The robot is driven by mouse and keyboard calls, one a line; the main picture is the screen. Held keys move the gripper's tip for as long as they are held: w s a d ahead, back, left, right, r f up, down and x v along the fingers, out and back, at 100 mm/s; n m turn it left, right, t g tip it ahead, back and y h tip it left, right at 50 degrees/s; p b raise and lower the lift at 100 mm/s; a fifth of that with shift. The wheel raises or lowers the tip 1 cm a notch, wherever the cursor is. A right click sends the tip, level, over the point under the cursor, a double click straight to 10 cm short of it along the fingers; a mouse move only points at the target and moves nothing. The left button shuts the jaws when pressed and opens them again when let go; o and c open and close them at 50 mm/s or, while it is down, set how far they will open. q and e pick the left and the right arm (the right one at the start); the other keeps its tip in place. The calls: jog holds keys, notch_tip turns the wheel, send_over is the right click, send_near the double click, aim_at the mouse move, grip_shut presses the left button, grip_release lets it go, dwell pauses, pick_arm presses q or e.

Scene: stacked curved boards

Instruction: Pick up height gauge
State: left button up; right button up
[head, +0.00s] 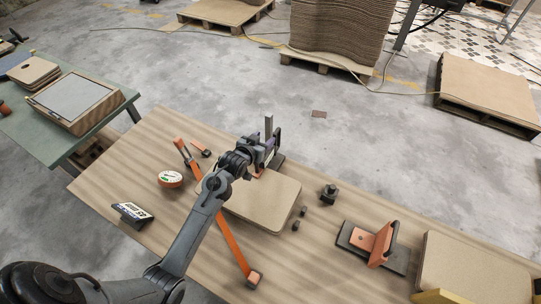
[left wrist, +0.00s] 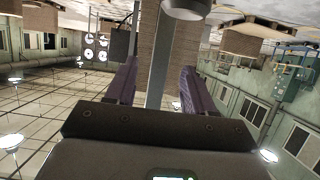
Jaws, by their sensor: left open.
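The height gauge (head: 268,126) stands upright at the far edge of the wooden table, a grey post with a dark base. My left gripper (head: 267,146) is at the post, part of which it hides. In the left wrist view, a flat grey post (left wrist: 155,70) rises between the two purple fingers of my left gripper (left wrist: 158,84). The fingers are apart, one on each side of the post. I cannot tell whether either finger touches it. My right gripper is out of view.
A tan board (head: 268,203) lies beneath my left forearm. A round tin (head: 170,179), a small display device (head: 132,213), dark blocks (head: 328,193) and an orange angled fixture (head: 374,243) are around it. Another board (head: 470,272) lies at right. A long orange tool (head: 234,244) passes by my arm.

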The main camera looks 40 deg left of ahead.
aim_at(267, 136)
pick_arm(q)
jog(key=shift+b+x, duration=0.9)
jog(key=shift+x, duration=2.25)
jog(key=shift+s+f, duration=0.1)
jog(key=c, duration=0.4)
grip_shut()
